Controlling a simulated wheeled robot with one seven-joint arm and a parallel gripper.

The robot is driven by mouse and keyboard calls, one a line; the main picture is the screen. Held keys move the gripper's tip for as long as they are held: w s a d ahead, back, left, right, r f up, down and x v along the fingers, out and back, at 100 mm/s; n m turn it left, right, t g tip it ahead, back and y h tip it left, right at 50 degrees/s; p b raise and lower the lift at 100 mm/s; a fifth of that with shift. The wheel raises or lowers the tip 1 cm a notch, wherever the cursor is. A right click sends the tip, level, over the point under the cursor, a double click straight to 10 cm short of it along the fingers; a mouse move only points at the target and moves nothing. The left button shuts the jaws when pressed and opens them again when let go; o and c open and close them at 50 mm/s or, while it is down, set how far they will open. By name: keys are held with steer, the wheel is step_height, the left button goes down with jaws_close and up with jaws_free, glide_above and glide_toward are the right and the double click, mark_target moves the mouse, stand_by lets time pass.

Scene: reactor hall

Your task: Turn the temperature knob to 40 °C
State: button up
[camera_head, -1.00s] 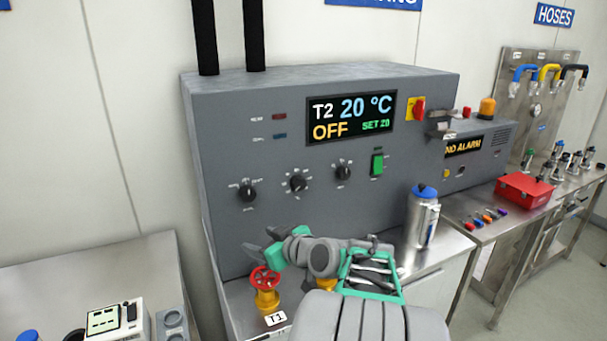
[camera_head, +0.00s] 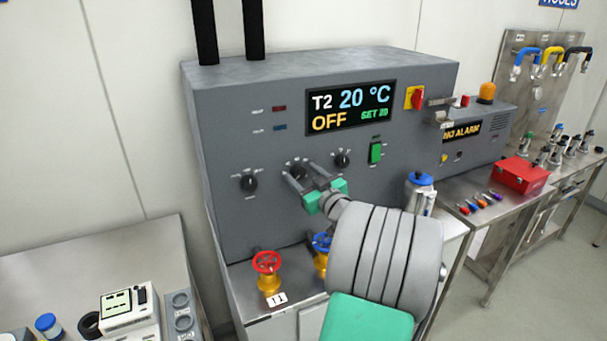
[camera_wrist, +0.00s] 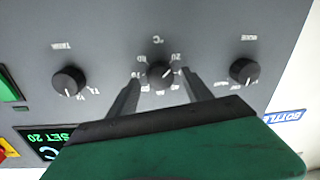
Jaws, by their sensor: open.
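The temperature knob (camera_head: 298,168) is the black middle one of three dials on the grey panel (camera_head: 230,130). In the wrist view, which is upside down, the same knob (camera_wrist: 160,76) sits by a °C label and a ring of numbers. My gripper (camera_head: 301,176) is open in front of it. In the wrist view its two fingers (camera_wrist: 162,84) lie on either side of the knob; I cannot tell whether they touch it. The display (camera_head: 350,108) reads T2 20 °C, OFF, SET 20.
Other knobs stand left (camera_head: 249,183) and right (camera_head: 342,159) of it, with a green switch (camera_head: 376,152) further right. Below are a red valve wheel (camera_head: 266,262) and a blue one (camera_head: 322,242). A metal bottle (camera_head: 419,187) stands at the panel's right.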

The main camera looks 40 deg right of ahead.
steer(key=shift+c, duration=0.5)
jaws_close()
